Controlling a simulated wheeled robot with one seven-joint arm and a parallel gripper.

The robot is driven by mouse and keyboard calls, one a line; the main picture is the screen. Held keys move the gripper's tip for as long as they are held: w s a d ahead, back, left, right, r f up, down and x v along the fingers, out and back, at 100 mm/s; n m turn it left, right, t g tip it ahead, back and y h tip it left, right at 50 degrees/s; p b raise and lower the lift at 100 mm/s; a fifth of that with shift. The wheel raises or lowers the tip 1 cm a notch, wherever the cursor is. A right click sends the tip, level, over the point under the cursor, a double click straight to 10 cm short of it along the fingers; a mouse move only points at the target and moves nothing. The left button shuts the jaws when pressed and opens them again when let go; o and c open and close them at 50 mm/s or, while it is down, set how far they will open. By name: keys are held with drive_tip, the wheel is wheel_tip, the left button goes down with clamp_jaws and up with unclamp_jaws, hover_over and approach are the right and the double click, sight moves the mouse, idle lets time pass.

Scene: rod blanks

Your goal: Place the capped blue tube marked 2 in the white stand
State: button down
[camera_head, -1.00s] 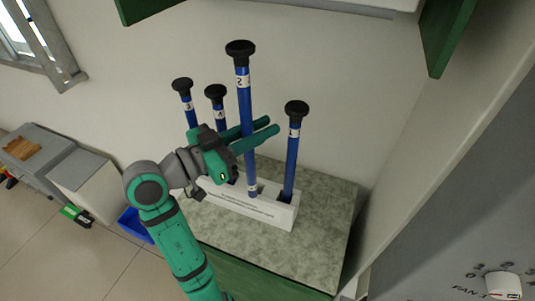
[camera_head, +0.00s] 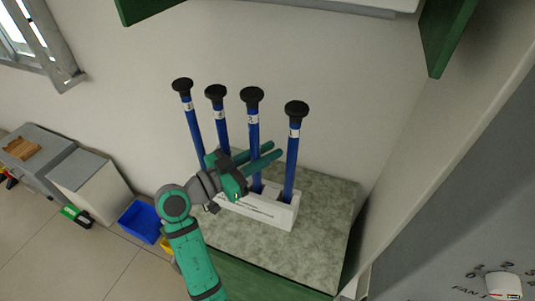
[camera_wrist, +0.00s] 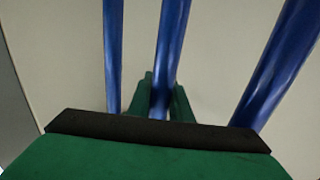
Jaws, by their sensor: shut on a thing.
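The capped blue tube marked 2 (camera_head: 252,125) stands upright in the white stand (camera_head: 268,210), its black cap about level with the neighbouring caps. My gripper (camera_head: 262,160) is shut on this tube at its lower middle, just above the stand. In the wrist view the held tube (camera_wrist: 170,50) runs up from between the fingers (camera_wrist: 163,98). The tube's lower end is hidden inside the stand, and part of the stand is behind my gripper.
Other capped blue tubes stand close by: one on the right (camera_head: 293,150) and two on the left (camera_head: 219,122) (camera_head: 190,115). The stand sits on a grey-green speckled counter (camera_head: 325,215) against the wall. A blue bin (camera_head: 140,222) is on the floor at left.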

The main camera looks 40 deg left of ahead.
drive_tip(key=shift+w+f, duration=0.2)
drive_tip(key=shift+f, duration=0.45)
drive_tip(key=c, duration=1.6)
unclamp_jaws()
drive_tip(key=shift+f, duration=0.1)
drive_tip(key=v, duration=1.2)
drive_tip(key=shift+r, duration=0.25)
drive_tip(key=shift+s, duration=0.1)
